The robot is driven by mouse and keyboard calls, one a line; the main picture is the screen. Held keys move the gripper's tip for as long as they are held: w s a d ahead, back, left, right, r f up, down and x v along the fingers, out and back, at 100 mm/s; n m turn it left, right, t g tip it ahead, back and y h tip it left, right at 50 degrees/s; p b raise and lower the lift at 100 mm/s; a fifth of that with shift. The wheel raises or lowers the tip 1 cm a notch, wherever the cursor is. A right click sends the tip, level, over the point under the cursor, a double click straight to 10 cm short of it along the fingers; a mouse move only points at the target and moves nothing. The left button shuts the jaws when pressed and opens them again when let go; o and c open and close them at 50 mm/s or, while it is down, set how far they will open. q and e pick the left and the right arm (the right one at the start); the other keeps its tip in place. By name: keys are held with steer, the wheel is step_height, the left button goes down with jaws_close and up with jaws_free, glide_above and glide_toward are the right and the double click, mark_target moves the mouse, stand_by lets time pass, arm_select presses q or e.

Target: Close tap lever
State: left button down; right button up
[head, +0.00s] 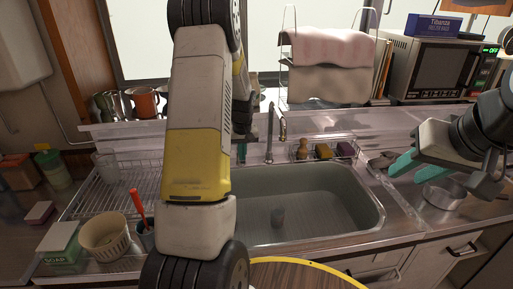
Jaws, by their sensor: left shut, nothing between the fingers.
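The metal tap (269,135) stands upright behind the sink (345,190), right of my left arm. Its top curves over to a brassy end on the right. I cannot clearly make out which part is the lever or how it is set. My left gripper (241,153) is mostly hidden behind my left arm. Only a small teal fingertip shows, pointing down just left of the tap, and it looks apart from it. My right gripper (416,168) has its teal fingers spread, empty, over the counter right of the sink.
A wire dish rack (130,185) is on the left, with a ribbed bowl (103,238) in front. Several sponges and a brush sit in a caddy (323,151) behind the sink. A steel pot (445,193) is below my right gripper. A towel rack and microwave (432,68) stand behind.

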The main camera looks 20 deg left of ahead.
arm_select(q)
steer(key=s+d+r+m+t, duration=0.1)
steer(key=s+d+r, duration=0.25)
steer(key=r, duration=0.55)
steer(key=s+d+r, duration=0.2)
steer(key=s+r, duration=0.2)
steer(key=r, duration=0.5)
steer(key=s+d+r+m+t+h, duration=0.1)
steer(key=s+d+r, duration=0.1)
steer(key=s, duration=0.5)
steer(key=s+d+r+m+t+h, duration=0.1)
steer(key=s+d+r+m, duration=0.1)
steer(key=s+d, duration=0.3)
steer(key=s+d+r+m+h, duration=0.1)
steer(key=s+d+r, duration=0.1)
steer(key=s, duration=0.8)
steer(key=shift+s+d+r+m+t, duration=0.2)
steer(key=shift+d+r+m+t, duration=0.15)
steer(key=shift+d, duration=0.55)
